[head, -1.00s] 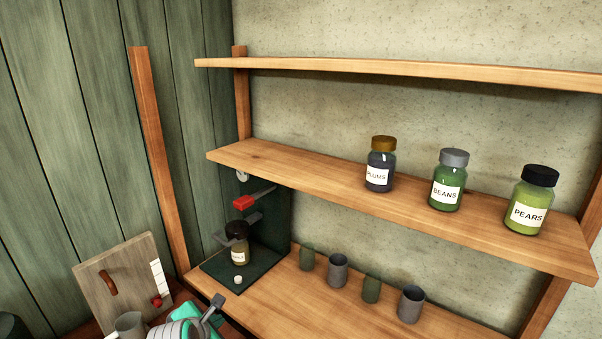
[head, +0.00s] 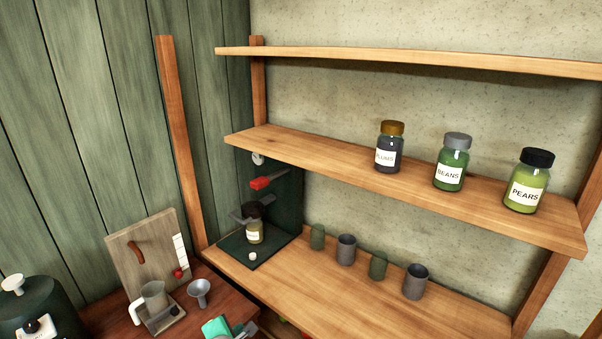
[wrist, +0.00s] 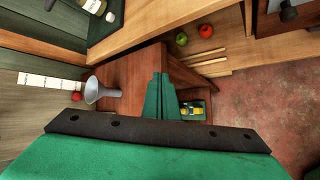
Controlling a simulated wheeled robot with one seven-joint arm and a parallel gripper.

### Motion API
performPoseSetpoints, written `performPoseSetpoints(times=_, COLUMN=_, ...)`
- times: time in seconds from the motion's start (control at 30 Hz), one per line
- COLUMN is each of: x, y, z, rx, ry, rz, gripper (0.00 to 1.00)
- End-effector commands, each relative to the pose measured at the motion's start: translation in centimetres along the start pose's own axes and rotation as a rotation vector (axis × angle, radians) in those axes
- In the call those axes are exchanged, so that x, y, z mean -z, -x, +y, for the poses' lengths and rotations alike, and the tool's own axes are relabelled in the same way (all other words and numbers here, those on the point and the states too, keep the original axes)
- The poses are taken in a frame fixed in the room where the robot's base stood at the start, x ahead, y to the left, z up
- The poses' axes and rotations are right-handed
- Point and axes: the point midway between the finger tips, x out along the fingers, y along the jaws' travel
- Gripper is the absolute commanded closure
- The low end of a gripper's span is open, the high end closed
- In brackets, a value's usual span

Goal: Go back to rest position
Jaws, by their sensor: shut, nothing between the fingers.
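My gripper (wrist: 160,77) shows in the wrist view as two green fingers lying together, shut and empty. They hang over the red-brown table, clear of any object. In the head view, a green and grey part at the bottom edge looks like my arm, mostly cut off by the frame.
The shelf (head: 430,205) holds plums (head: 389,152), beans (head: 449,168) and pears (head: 527,186) jars. Several cups (head: 346,250) stand below. A funnel (head: 199,290) and mug (head: 154,295) are on the table (head: 110,325).

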Motion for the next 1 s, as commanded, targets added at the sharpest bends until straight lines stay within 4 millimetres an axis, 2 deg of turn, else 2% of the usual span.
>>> performPoseSetpoints(times=0.03, x=0.1, y=-0.4, z=-1.5, rx=-0.001, ry=-0.031, rz=0.0, gripper=1.0)
performPoseSetpoints(times=0.23, x=1.2, y=-1.1, z=-7.2, rx=-0.05, ry=-0.22, rz=0.008, gripper=1.0)
performPoseSetpoints(times=0.47, x=2.1, y=-0.2, z=-14.3, rx=-0.115, ry=-0.49, rz=0.029, gripper=1.0)
performPoseSetpoints(times=0.77, x=2.9, y=3.8, z=-22.6, rx=-0.198, ry=-0.861, rz=0.068, gripper=1.0)
performPoseSetpoints(times=1.0, x=3.2, y=8.9, z=-27.8, rx=-0.264, ry=-1.167, rz=0.11, gripper=1.0)
